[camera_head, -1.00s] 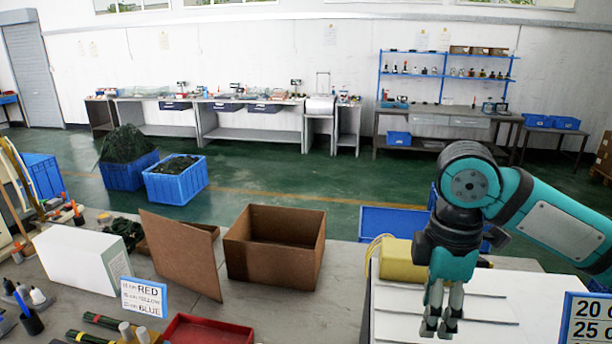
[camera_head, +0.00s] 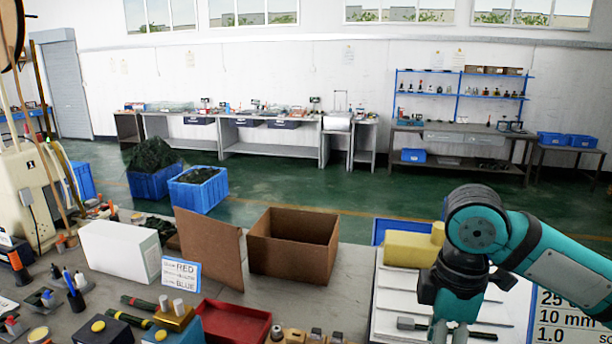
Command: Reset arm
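My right arm comes in from the right, and its teal and black gripper (camera_head: 450,333) points down at the bottom edge of the head view. The fingertips are cut off by the frame, so I cannot tell if they are open or shut. It is in front of a white board (camera_head: 393,290) bearing a yellow block (camera_head: 408,250) and thin tools. No held object shows in the visible part of the gripper. My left gripper is out of view.
On the grey table are an open cardboard box (camera_head: 292,246), a white box (camera_head: 118,252), a red tray (camera_head: 232,325) and a RED/YELLOW/BLUE sign (camera_head: 181,273). A measurement sign (camera_head: 572,316) stands at the right. Blue crates (camera_head: 198,190) stand on the green floor beyond.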

